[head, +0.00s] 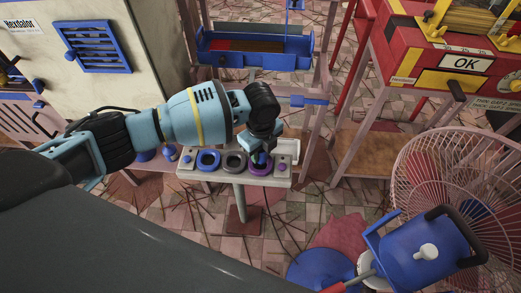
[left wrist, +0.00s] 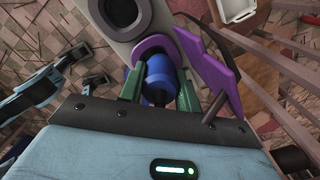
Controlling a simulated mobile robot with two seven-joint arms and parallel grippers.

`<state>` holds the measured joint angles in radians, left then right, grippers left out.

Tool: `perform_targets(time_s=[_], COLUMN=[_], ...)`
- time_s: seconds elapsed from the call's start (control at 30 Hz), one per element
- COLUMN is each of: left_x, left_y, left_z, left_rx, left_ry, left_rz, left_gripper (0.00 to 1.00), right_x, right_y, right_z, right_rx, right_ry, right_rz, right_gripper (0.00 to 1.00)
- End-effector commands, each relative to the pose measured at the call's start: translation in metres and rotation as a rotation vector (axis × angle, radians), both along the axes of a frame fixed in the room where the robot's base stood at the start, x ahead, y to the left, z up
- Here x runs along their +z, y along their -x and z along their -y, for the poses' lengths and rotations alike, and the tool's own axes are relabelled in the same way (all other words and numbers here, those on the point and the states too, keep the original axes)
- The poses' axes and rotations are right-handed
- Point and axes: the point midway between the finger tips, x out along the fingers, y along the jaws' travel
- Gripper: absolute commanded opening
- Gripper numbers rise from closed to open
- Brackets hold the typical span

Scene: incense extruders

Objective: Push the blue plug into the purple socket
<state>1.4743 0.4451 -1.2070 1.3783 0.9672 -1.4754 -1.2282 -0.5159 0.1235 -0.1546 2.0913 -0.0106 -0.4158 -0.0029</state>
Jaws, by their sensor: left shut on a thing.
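My left gripper (head: 262,160) reaches down over the narrow rack's right part in the head view. It is shut on the blue plug (left wrist: 157,72), whose rounded body shows between the green fingers (left wrist: 158,92) in the left wrist view. The purple socket (head: 258,169) is a ring on the rack, right under the plug. In the left wrist view the purple socket (left wrist: 151,44) curves round the plug's far end. The plug's tip is hidden, so I cannot tell how deep it sits.
The rack (head: 218,177) also carries a blue ring (head: 208,160) and a dark grey ring (head: 234,162). A blue tray (head: 254,53) stands behind it. A wire-cage fan (head: 445,180) and a red machine (head: 440,50) are at the right. A pale cabinet (head: 140,30) is at the left.

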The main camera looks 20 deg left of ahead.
Motion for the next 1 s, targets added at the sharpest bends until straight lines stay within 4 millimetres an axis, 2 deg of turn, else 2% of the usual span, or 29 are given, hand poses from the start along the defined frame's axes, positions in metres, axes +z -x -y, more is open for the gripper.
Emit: perform_targets(time_s=[0.03,0.83,0.87,1.0], left_x=[-0.014,-0.029,-0.028,-0.026], left_y=[0.011,0.011,0.011,0.009], left_z=[0.000,0.001,0.001,0.000], left_rx=[-0.006,-0.006,-0.006,-0.005], left_ry=[-0.008,-0.008,-0.007,-0.006], left_rz=[-0.030,-0.035,-0.034,-0.027], left_gripper=[0.10,0.10,0.37,0.56], right_x=[-0.001,-0.006,-0.006,-0.006], right_y=[0.000,0.003,0.003,0.002], right_z=[0.000,0.000,0.000,0.000], right_rx=[0.000,0.001,0.001,0.001], right_ry=[0.000,0.000,0.001,0.000], right_rz=[-0.001,-0.007,-0.008,-0.006], right_gripper=[0.00,0.00,0.00,0.00])
